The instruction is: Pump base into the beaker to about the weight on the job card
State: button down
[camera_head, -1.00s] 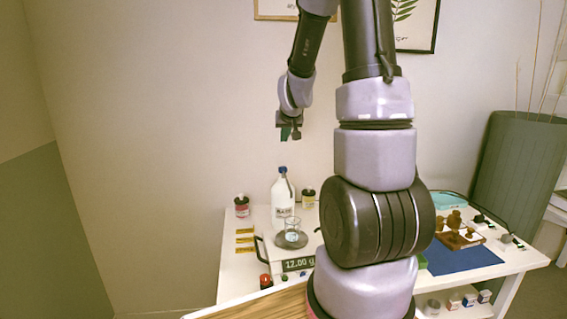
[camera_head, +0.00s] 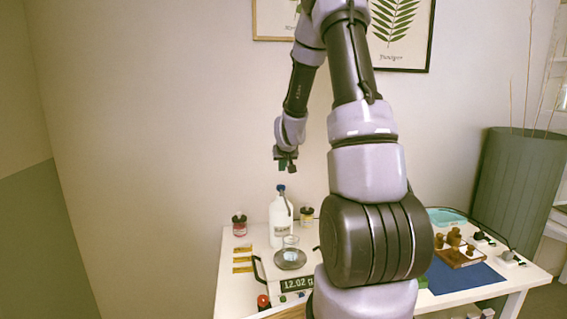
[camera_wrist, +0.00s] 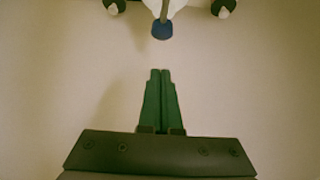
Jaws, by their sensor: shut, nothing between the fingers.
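The white base bottle (camera_head: 279,222) stands upright behind the scale, with a blue pump head (camera_head: 281,188) on top. The clear beaker (camera_head: 291,243) sits on the round scale pan (camera_head: 290,262). The scale display (camera_head: 298,284) reads about 12.02 g. My gripper (camera_head: 286,167) is shut and empty, in the air just above the pump head, apart from it. In the wrist view, the green fingertips (camera_wrist: 161,72) are together, and the blue pump head (camera_wrist: 162,29) shows ahead of them. I cannot make out a readable job card.
A red-labelled jar (camera_head: 239,226) and a yellow-labelled jar (camera_head: 307,217) flank the bottle. Yellow strips (camera_head: 242,260) lie at the table's left. A red button (camera_head: 263,301) is in front. A blue mat (camera_head: 465,276) and wooden tray (camera_head: 460,256) are at the right.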

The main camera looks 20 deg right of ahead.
aim_at(281, 186)
jog(key=x, duration=0.3)
jog(key=shift+w+f, duration=0.1)
jog(key=shift+f, duration=0.25)
notch_tip(281, 186, down, 2)
jog(key=shift+f, duration=0.65)
jog(key=shift+f, duration=1)
